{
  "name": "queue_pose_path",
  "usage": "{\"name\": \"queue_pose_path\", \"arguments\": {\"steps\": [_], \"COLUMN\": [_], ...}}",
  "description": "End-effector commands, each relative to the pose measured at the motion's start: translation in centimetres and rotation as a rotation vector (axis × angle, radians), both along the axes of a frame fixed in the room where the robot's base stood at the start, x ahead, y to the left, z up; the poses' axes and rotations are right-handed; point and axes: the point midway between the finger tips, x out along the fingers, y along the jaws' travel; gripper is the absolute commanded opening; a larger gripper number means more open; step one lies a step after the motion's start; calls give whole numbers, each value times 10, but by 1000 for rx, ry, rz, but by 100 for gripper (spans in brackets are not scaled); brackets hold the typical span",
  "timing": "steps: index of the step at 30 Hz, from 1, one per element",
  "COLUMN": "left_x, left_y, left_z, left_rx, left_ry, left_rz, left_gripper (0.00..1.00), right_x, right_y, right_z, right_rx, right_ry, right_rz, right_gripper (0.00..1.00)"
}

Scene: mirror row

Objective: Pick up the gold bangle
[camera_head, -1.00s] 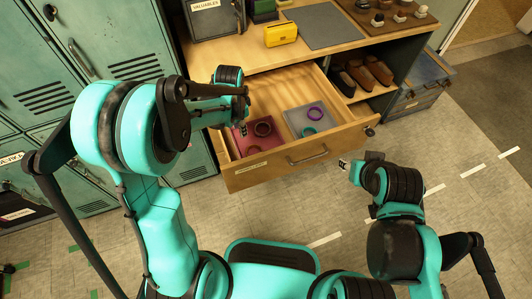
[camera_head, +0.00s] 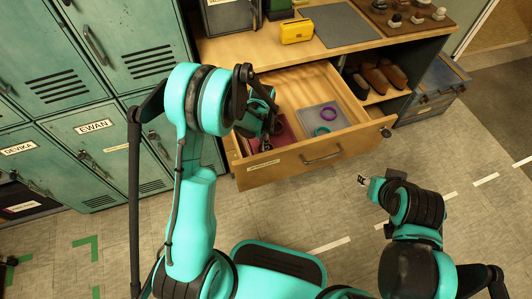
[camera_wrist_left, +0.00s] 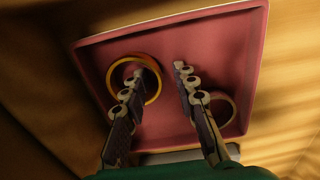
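The gold bangle (camera_wrist_left: 157,83) lies in a red tray (camera_wrist_left: 203,38) in the left wrist view. My left gripper (camera_wrist_left: 157,73) is open over the tray. One finger overlaps the inside of the bangle and the other is to its right, so the bangle's right rim lies between them. I cannot tell whether the fingers touch it. In the head view my left gripper (camera_head: 268,142) is over the red tray (camera_head: 287,132), and my arm hides the bangle. My right gripper (camera_head: 363,181) is in front of the drawer, too small to judge.
A reddish ring (camera_wrist_left: 234,108) lies in the same tray, behind the right finger. The open drawer (camera_head: 292,168) also holds a grey tray (camera_head: 306,120) with a purple bangle (camera_head: 329,108) and a teal bangle (camera_head: 322,131). Lockers (camera_head: 150,58) stand at the left.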

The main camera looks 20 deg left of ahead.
Motion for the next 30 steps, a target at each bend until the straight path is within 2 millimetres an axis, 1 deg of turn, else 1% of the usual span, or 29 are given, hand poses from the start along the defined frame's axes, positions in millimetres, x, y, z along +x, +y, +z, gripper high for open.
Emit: {"name": "queue_pose_path", "arguments": {"steps": [5, 6, 8, 9, 18, 21, 23, 25, 30], "left_x": [0, 0, 0, 0, 0, 0, 0, 0, 0], "left_y": [0, 0, 0, 0, 0, 0, 0, 0, 0], "left_z": [1, 1, 1, 1, 1, 5, 12, 25, 62], "left_rx": [0, 0, 0, 0, 0, 0, 0, 0, 0], "left_ry": [0, 0, 0, 0, 0, 0, 0, 0, 0], "left_rz": [0, 0, 0, 0, 0, 0, 0, 0, 0], "left_gripper": [28, 18, 2, 0, 0, 0, 0, 0, 0], "right_x": [0, 0, 0, 0, 0, 0, 0, 0, 0], "right_y": [0, 0, 0, 0, 0, 0, 0, 0, 0], "right_z": [1, 1, 1, 1, 1, 3, 7, 14, 31], "right_rx": [0, 0, 0, 0, 0, 0, 0, 0, 0], "right_ry": [0, 0, 0, 0, 0, 0, 0, 0, 0], "right_rz": [0, 0, 0, 0, 0, 0, 0, 0, 0], "right_gripper": [40, 40, 40, 40, 40, 40, 40, 40, 40]}}
